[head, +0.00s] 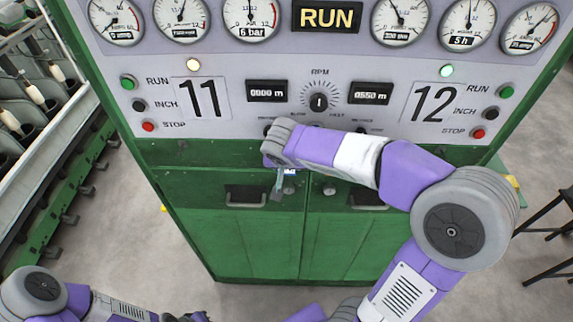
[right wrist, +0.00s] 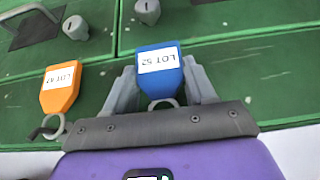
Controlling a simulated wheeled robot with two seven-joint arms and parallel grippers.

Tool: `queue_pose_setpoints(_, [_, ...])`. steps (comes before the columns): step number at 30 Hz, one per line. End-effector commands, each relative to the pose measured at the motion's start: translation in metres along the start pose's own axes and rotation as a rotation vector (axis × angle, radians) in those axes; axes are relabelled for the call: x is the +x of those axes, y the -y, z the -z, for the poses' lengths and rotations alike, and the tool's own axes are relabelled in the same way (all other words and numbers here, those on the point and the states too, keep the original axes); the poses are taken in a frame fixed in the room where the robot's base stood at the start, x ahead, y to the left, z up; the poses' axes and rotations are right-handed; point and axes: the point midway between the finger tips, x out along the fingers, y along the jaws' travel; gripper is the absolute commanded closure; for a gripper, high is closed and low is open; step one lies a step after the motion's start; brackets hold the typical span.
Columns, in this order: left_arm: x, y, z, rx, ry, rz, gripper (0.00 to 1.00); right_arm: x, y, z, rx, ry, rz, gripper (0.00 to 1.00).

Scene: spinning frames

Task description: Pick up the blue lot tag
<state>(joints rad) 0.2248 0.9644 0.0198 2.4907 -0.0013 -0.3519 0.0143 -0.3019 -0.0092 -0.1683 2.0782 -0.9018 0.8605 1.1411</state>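The blue lot tag (right wrist: 158,72), with a white label reading LOT 52 upside down, lies between the two fingers of my right gripper (right wrist: 160,66) in the right wrist view. Its metal ring (right wrist: 163,103) is close to the gripper's palm. The fingers are near the tag's two sides; I cannot tell whether they press on it. In the head view my right gripper (head: 282,182) is at the green cabinet front, with a small bit of the blue tag (head: 290,171) showing beside it. Of my left gripper (head: 190,316), only part shows at the bottom edge.
An orange tag (right wrist: 60,88) labelled LOT 47 hangs by a ring on a dark hook close left of my right gripper. Round knobs (right wrist: 76,27) and a handle (right wrist: 33,25) stick out of the green cabinet (head: 245,240). A gauge panel (head: 320,90) stands above.

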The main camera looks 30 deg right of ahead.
Motion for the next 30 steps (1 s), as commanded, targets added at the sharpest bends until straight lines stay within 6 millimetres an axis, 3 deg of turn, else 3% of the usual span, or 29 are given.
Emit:
queue_pose_setpoints(1, [0.000, 0.000, 0.000, 0.000, 0.000, 0.000, 1.00, 0.000, 0.000, 0.000, 0.000, 0.000, 0.000, 0.59])
queue_pose_setpoints(4, [0.000, 0.000, 0.000, 0.000, 0.000, 0.000, 1.00, 0.000, 0.000, 0.000, 0.000, 0.000, 0.000, 0.75])
queue_pose_setpoints(13, [0.000, 0.000, 0.000, 0.000, 0.000, 0.000, 1.00, -0.002, 0.000, 0.001, 0.001, -0.001, 0.001, 0.75])
queue_pose_setpoints(19, [0.003, 0.001, 0.000, 0.000, 0.000, 0.000, 1.00, -0.015, 0.000, 0.007, 0.001, -0.002, 0.003, 0.75])
queue_pose_setpoints(30, [0.021, 0.008, 0.001, 0.000, 0.000, 0.000, 1.00, -0.052, 0.001, -0.063, -0.003, -0.003, 0.004, 0.75])
